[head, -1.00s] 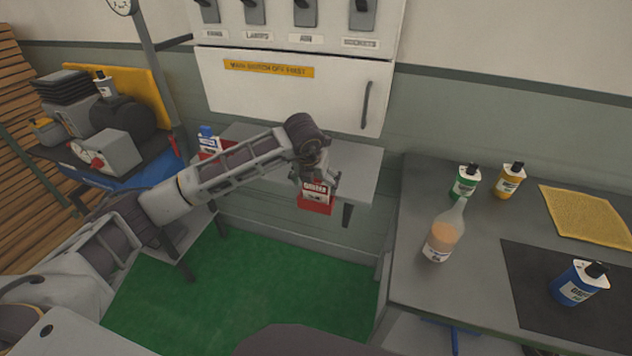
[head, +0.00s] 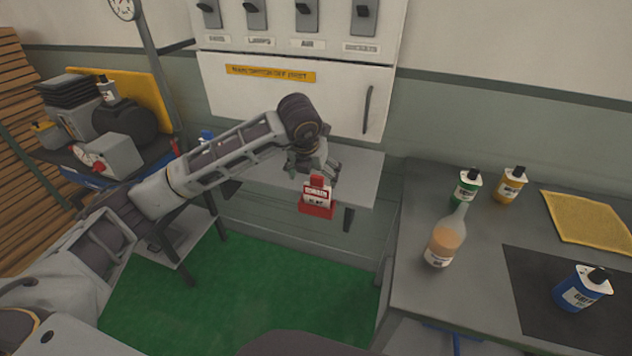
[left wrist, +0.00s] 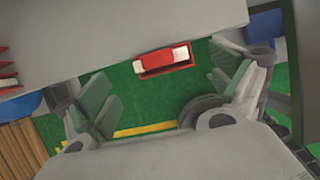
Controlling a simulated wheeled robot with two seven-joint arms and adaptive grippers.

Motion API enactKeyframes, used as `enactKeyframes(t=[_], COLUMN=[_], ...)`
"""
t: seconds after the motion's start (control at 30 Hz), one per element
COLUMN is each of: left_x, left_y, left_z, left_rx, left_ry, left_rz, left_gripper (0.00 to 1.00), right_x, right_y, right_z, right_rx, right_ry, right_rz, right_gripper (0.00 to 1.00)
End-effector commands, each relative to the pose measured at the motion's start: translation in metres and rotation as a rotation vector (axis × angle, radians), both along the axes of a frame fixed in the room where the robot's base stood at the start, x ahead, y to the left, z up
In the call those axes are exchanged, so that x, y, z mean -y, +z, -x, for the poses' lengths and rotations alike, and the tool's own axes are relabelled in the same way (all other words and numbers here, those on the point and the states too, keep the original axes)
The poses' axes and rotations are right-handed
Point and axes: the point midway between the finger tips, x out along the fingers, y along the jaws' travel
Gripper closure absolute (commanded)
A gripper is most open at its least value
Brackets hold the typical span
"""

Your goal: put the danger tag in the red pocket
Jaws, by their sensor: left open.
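The danger tag (head: 317,190), with a red top and a white label, stands in the red pocket (head: 317,210) on the front edge of the grey shelf (head: 358,175). Its lower part is hidden by the pocket's front. My left gripper (head: 316,168) is just above and behind the tag, open and apart from it as far as I can tell. In the left wrist view the red pocket (left wrist: 165,71) with the white-edged tag (left wrist: 163,58) shows beyond the spread, empty fingers. My right gripper is not in view.
Another tag with a blue top (head: 206,136) is partly hidden behind my left arm. A white switch cabinet (head: 290,95) is behind the shelf. The right bench (head: 415,220) carries several bottles and a yellow cloth (head: 588,218). The green floor (head: 250,290) is clear.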

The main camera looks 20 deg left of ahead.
Motion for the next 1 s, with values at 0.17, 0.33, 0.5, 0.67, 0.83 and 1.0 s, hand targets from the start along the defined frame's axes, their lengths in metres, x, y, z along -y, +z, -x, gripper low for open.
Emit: enactKeyframes(t=[0.17,0.33,0.5,0.67,0.83,1.0], left_x=[0.000,-0.001,-0.001,-0.001,-0.001,-0.001], left_y=[0.025,0.042,0.050,0.051,0.051,0.051], left_z=[0.010,0.017,0.020,0.021,0.021,0.021], left_rx=[0.003,0.001,0.002,0.001,0.001,0.001], left_ry=[-0.001,0.000,0.000,0.000,0.000,0.000], left_rz=[0.000,0.001,0.000,0.000,0.000,0.000], left_gripper=[0.06,0.06,0.06,0.06,0.06,0.06], right_x=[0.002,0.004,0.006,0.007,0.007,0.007], right_y=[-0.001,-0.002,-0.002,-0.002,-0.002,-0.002], right_z=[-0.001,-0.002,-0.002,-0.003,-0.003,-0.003], right_rx=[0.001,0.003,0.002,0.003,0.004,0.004], right_ry=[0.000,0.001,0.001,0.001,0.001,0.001], right_rz=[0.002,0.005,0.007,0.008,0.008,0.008], right_gripper=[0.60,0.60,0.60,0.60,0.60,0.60])
